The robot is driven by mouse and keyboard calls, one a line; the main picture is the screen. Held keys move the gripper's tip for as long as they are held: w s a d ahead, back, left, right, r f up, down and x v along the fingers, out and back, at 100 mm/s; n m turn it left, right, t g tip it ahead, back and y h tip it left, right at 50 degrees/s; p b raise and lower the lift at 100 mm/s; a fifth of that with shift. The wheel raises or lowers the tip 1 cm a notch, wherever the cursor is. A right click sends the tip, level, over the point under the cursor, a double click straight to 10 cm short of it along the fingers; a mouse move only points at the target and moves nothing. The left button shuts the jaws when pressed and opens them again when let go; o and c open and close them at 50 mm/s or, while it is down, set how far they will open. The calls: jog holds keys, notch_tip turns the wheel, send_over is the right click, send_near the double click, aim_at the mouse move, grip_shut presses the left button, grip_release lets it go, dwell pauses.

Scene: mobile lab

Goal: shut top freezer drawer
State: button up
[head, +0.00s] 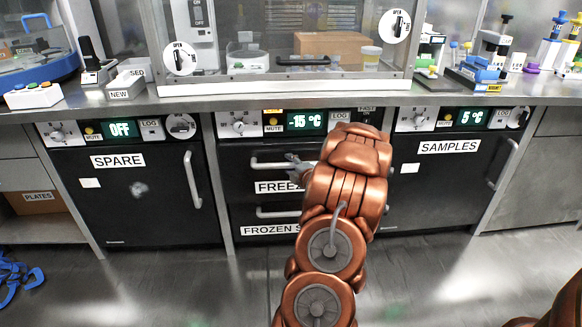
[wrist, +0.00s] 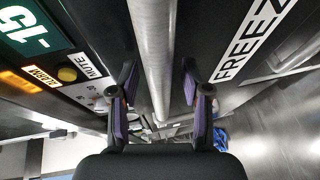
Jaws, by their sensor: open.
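The freezer (head: 235,195) is the middle unit under the bench, with a -15 °C display above its drawers. Its top drawer has a FREEZ... label (head: 272,188), partly hidden by my arm, and a horizontal bar handle (head: 268,163). I cannot tell how far the top drawer stands out. My gripper (head: 298,168) is at this handle. In the wrist view my gripper (wrist: 158,78) is open, with the handle bar (wrist: 155,50) running between its two fingers. The fingers look apart from the bar. My arm hides the right part of the drawer.
A lower drawer handle (head: 275,213) sits just below. The SPARE unit (head: 140,190) stands left and the SAMPLES unit (head: 440,170) right, both appearing shut. The bench (head: 230,100) overhangs above. Floor in front is clear; blue items (head: 15,275) lie far left.

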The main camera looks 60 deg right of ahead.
jog(key=shift+c, duration=0.3)
grip_shut()
dwell(0.5)
